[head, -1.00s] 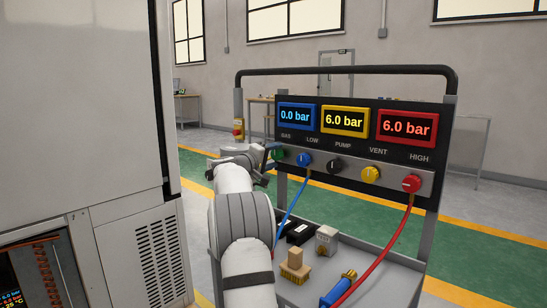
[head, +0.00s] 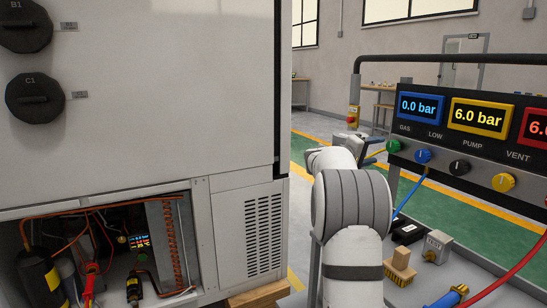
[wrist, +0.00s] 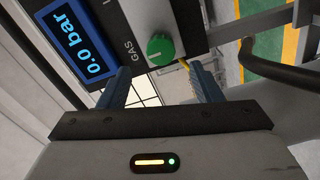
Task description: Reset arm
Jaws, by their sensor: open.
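My arm reaches up from the bottom of the head view toward the gauge panel (head: 440,140). My gripper (head: 374,154) is small and partly hidden there, just left of the green GAS knob (head: 393,146). In the wrist view, my gripper (wrist: 158,70) has two blue fingers standing wide apart with nothing held between them. The green knob (wrist: 160,48) shows beyond the gap between the fingertips. The blue display (wrist: 80,42) beside it reads 0.0 bar.
A white cabinet (head: 140,100) stands close on the left, its lower bay (head: 100,255) open with hoses and wiring. The cart (head: 480,280) holds a wooden brush (head: 400,268), a metal box (head: 433,246) and hoses. A dark rail (head: 450,58) tops the panel.

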